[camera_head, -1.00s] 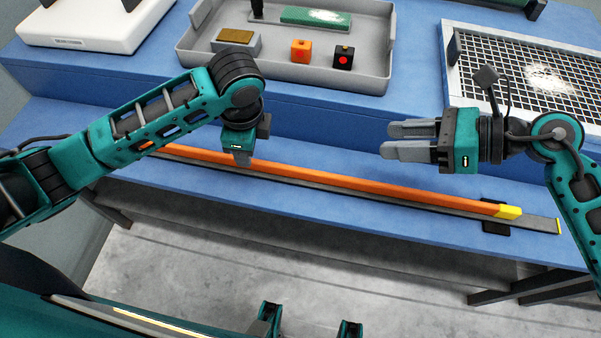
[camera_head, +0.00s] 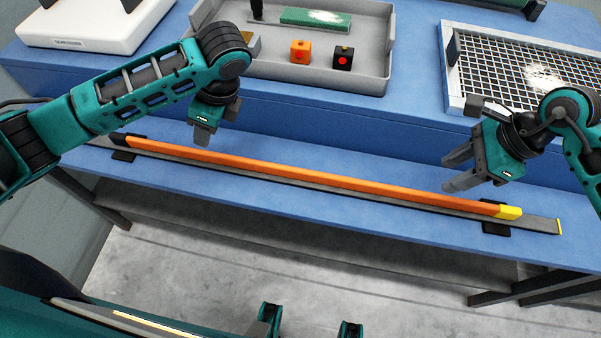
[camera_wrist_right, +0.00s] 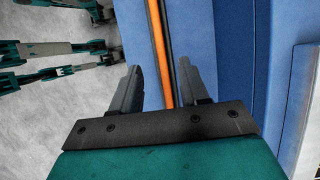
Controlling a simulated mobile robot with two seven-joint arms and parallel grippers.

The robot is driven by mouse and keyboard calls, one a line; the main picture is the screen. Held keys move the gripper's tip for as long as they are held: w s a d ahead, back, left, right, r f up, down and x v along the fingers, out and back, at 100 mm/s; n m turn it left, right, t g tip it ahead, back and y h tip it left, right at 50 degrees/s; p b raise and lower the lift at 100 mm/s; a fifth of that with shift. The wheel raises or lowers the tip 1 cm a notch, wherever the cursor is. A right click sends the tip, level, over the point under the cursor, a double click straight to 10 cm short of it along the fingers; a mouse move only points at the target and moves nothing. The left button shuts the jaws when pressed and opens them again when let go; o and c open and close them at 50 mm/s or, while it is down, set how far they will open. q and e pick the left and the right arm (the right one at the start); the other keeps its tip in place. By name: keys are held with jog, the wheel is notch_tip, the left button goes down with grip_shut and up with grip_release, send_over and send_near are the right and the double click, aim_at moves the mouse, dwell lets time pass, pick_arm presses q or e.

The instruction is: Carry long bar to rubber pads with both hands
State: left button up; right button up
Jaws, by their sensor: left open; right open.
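The long orange bar (camera_head: 320,178) with a yellow right end lies across the blue bench. Black pads show under its ends, one at the left (camera_head: 124,155) and one at the right (camera_head: 496,229). My left gripper (camera_head: 203,135) is open, pointing down just above or behind the bar's left part; contact cannot be told. My right gripper (camera_head: 460,172) is open and empty, above the bar's right part. In the right wrist view the bar (camera_wrist_right: 162,50) runs between the spread fingers of the right gripper (camera_wrist_right: 160,88), away from the camera.
A dark grey flat strip (camera_head: 400,203) with a yellow tip lies along the bar's front side. Behind, on a raised blue surface, are a grey tray (camera_head: 310,75) with small blocks, a wire mesh frame (camera_head: 500,65) and a white box (camera_head: 85,30).

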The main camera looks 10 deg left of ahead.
aim_at(202, 151)
pick_arm(q)
jog(key=x, duration=1.1)
pick_arm(e)
jog(key=x, duration=1.1)
pick_arm(q)
grip_shut()
pick_arm(e)
grip_shut()
pick_arm(q)
jog(key=shift+r, duration=0.15)
pick_arm(e)
jog(key=shift+r, duration=0.15)
